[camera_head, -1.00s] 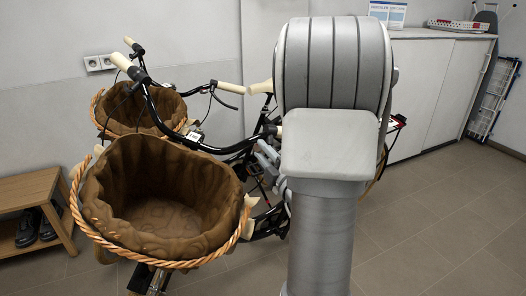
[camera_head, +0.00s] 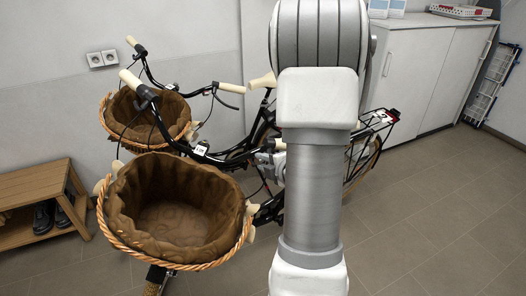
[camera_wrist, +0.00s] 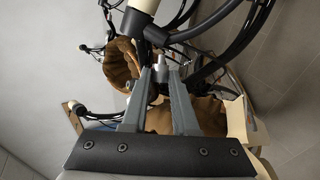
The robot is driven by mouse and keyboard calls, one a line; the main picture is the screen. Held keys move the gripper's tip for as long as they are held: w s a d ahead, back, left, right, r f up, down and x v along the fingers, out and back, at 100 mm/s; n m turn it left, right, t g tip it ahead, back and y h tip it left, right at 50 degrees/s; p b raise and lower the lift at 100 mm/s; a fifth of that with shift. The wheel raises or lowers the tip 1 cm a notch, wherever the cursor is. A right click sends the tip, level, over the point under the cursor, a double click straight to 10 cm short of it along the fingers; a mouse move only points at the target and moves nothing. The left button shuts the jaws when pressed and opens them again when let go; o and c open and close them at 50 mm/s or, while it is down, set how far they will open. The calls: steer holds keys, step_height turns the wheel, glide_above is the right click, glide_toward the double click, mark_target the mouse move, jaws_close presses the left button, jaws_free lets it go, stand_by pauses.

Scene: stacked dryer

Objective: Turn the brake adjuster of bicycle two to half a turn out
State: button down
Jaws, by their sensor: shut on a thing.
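Two black bicycles with brown-lined wicker baskets stand side by side in the head view. The nearer one has its basket (camera_head: 118,240) in front and a small white label (camera_head: 201,149) on its frame; I cannot read which is bicycle two. My gripper, mostly hidden behind my arm in the head view, is at a handlebar. In the wrist view my gripper (camera_wrist: 160,72) is shut on a small silvery piece (camera_wrist: 159,61), seemingly the brake adjuster, beside the black lever clamp (camera_wrist: 152,32) and cream grip (camera_wrist: 145,5). How far the adjuster is turned does not show.
A wooden bench (camera_head: 38,182) with shoes stands at the left. White cabinets (camera_head: 430,75) line the back right. The tiled floor (camera_head: 440,220) at the right is clear.

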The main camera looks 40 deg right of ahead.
steer(key=shift+w+r+n+g+p, duration=0.15)
steer(key=shift+n+g+p, duration=0.25)
steer(key=shift+p, duration=0.45)
steer(key=c, duration=0.7)
jaws_free()
steer(key=shift+s, duration=0.2)
steer(key=shift+r+b+v, duration=0.15)
steer(key=shift+b+v, duration=0.6)
steer(key=shift+v, duration=3.55)
steer(key=shift+r+b+v, duration=0.15)
steer(key=shift+b+v, duration=0.6)
steer(key=shift+v, duration=3.55)
